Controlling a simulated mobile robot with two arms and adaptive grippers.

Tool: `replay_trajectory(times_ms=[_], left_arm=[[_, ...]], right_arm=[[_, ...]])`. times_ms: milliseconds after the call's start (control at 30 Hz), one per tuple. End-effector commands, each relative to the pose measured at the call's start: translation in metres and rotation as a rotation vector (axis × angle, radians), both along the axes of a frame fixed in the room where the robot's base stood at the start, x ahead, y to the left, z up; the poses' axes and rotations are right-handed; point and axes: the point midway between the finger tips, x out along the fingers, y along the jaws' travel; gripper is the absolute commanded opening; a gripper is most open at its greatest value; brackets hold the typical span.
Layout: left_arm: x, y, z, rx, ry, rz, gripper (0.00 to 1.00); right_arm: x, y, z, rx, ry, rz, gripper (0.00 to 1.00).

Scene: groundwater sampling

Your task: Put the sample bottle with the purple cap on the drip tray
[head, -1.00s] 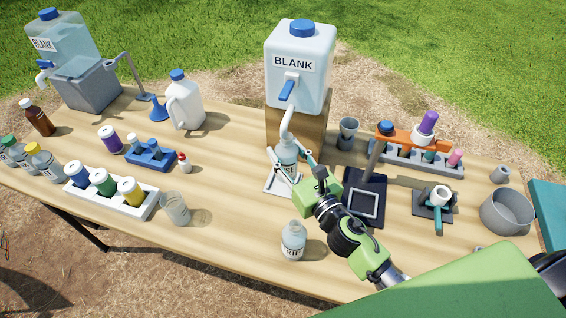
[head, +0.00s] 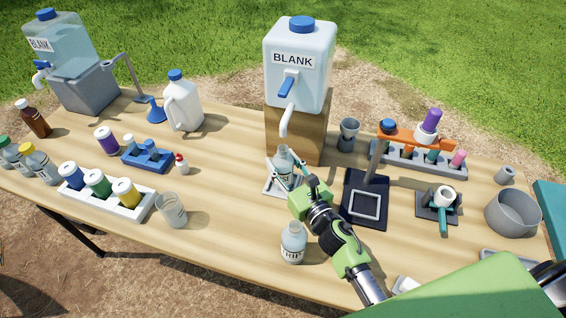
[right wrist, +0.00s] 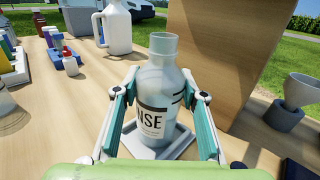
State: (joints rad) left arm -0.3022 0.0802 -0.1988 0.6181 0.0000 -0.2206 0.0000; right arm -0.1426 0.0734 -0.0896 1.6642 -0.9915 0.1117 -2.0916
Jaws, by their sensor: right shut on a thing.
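My right gripper (head: 286,174) is shut on a clear, uncapped bottle (right wrist: 158,88) whose label ends in "NSE"; it also shows in the head view (head: 283,160). The bottle is upright over the pale square drip tray (right wrist: 180,145), below the BLANK tank's spout; I cannot tell whether its base touches the tray. The drip tray also shows in the head view (head: 271,189). No sample bottle with a purple cap is clearly seen. A short white cylinder with a purple part (head: 106,140) stands at the left. A purple-topped piece (head: 432,118) is at the orange stand. My left gripper is not in view.
The BLANK tank (head: 298,75) stands on a wooden block (head: 310,125) behind the tray. Another labelled bottle (head: 293,243) stands in front. A dark scale-like stand (head: 362,212) is close on the right. Bottles with green and yellow caps stand far left.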

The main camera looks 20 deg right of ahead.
Motion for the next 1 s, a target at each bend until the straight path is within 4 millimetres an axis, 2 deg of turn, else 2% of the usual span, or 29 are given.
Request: replay_trajectory(times_ms=[67,100,167,567,1000], left_arm=[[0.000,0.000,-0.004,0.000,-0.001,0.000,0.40],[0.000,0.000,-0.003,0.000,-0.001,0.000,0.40],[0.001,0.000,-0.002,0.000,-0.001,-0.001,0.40],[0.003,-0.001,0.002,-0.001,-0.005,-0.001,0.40],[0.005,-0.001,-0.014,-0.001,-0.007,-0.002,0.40]], right_arm=[[0.000,0.000,-0.003,-0.001,-0.001,0.001,0.14],[0.000,0.000,-0.003,-0.001,0.000,0.000,0.44],[0.000,0.000,-0.002,-0.001,0.000,0.000,0.56],[0.000,0.000,0.002,0.000,0.000,0.000,0.56],[-0.061,-0.012,-0.002,0.000,0.002,-0.001,0.56]])
